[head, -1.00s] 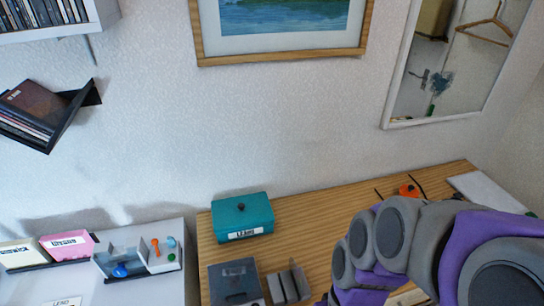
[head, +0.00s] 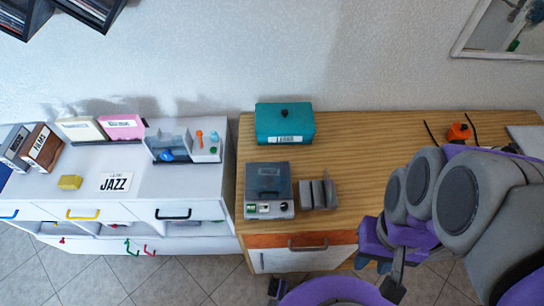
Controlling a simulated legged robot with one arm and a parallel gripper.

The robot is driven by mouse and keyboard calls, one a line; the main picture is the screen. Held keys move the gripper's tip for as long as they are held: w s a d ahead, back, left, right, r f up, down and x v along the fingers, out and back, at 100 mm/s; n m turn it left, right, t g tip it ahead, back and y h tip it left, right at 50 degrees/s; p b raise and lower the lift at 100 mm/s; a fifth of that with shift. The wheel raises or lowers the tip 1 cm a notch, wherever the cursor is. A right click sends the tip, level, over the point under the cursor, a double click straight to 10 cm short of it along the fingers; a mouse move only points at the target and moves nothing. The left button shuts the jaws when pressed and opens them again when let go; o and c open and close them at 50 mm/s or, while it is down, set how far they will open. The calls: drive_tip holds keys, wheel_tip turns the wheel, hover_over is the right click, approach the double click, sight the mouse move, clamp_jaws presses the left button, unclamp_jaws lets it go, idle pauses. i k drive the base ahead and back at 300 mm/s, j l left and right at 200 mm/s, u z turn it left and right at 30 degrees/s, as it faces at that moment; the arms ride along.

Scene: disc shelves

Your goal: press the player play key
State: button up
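The player (head: 268,183) is a grey box with a dark, see-through lid. It stands near the front edge of the wooden-topped desk (head: 365,135) in the head view. Its front panel (head: 270,209) faces me and has a small green key (head: 251,209) at the left, with light and dark parts beside it. The lid looks closed. My grey and purple arm fills the lower right, to the right of the player and apart from it. My gripper's fingers cannot be made out clearly among the dark parts at the bottom.
Grey upright holders (head: 318,194) stand just right of the player. A teal lidded box (head: 285,124) is behind it. An orange object (head: 459,131) lies at the back right. A white cabinet (head: 140,195) with a JAZZ card (head: 115,182) stands left. Bare desk lies right of the teal box.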

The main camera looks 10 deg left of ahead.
sight(250, 209)
drive_tip(key=u, duration=1.1)
